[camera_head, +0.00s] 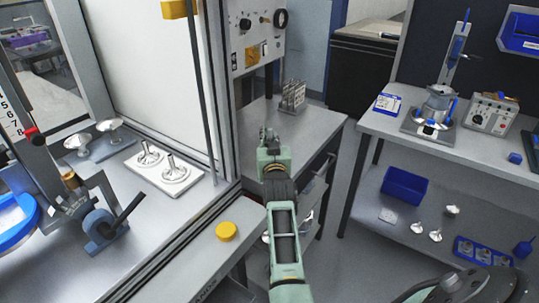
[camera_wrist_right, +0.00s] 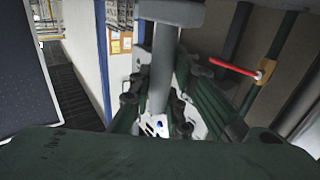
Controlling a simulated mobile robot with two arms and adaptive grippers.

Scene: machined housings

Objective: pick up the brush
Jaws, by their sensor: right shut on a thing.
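My right gripper (camera_head: 267,138) reaches in from the bottom of the head view and is above the floor, in front of the grey side table. In the right wrist view, its dark green fingers (camera_wrist_right: 157,105) are shut on a grey upright bar with a wide grey block across its top. I take this to be the brush (camera_wrist_right: 160,65); its bristles cannot be made out. In the head view the held thing is mostly hidden by the gripper. My left gripper is not in view.
A grey side table (camera_head: 310,128) carries a small rack (camera_head: 292,95). At right, a two-level bench (camera_head: 455,148) bears a fixture, a control box and blue bins.

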